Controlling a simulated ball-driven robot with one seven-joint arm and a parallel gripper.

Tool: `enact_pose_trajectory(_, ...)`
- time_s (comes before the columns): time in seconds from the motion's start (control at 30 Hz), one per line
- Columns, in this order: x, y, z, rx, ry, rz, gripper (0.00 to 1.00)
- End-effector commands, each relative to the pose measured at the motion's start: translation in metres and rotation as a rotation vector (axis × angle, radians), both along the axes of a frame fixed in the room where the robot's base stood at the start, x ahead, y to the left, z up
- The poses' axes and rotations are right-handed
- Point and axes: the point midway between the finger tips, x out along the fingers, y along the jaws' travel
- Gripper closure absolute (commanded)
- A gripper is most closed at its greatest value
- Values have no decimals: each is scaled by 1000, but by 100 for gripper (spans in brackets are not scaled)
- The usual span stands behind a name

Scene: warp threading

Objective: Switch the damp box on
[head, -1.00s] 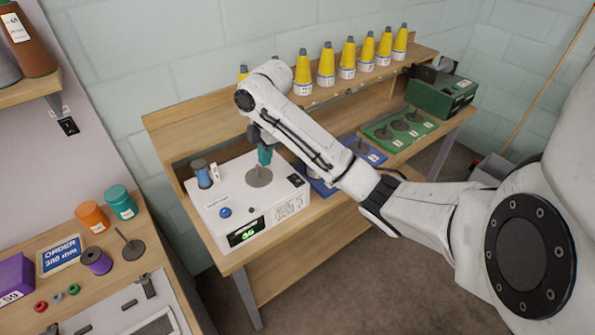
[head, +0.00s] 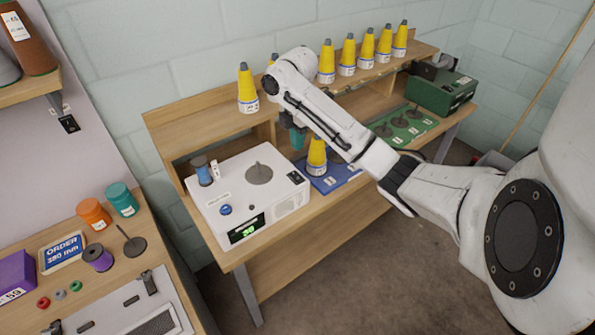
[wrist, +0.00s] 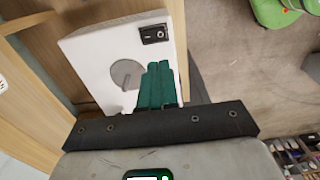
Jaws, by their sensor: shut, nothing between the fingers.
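The white box (head: 215,205), which looks like the damp box, stands on the bench's left end. It has a grey disc with a central peg (head: 259,173) on top, a blue knob (head: 225,210) and a lit green display (head: 244,231). A black rocker switch (head: 295,177) is at its right edge; the wrist view shows the switch (wrist: 153,33) more clearly, but I cannot tell its position. My gripper (head: 298,140), with teal fingers, is shut and empty, beyond the box's right back side. In the wrist view my fingers (wrist: 160,82) lie between the camera and the box.
A blue spool (head: 203,172) stands on the box's back left. A yellow cone (head: 317,155) stands on a blue tray (head: 345,174) right of the box, near my arm. A green tray (head: 400,128) lies farther right. Several yellow cones line the shelf behind.

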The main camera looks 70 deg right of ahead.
Motion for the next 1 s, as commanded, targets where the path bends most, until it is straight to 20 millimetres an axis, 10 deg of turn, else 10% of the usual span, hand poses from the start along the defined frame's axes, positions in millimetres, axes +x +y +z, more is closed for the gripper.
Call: enact_pose_trajectory(1.0, -1, 1, -113, 1, 3, 0, 100)
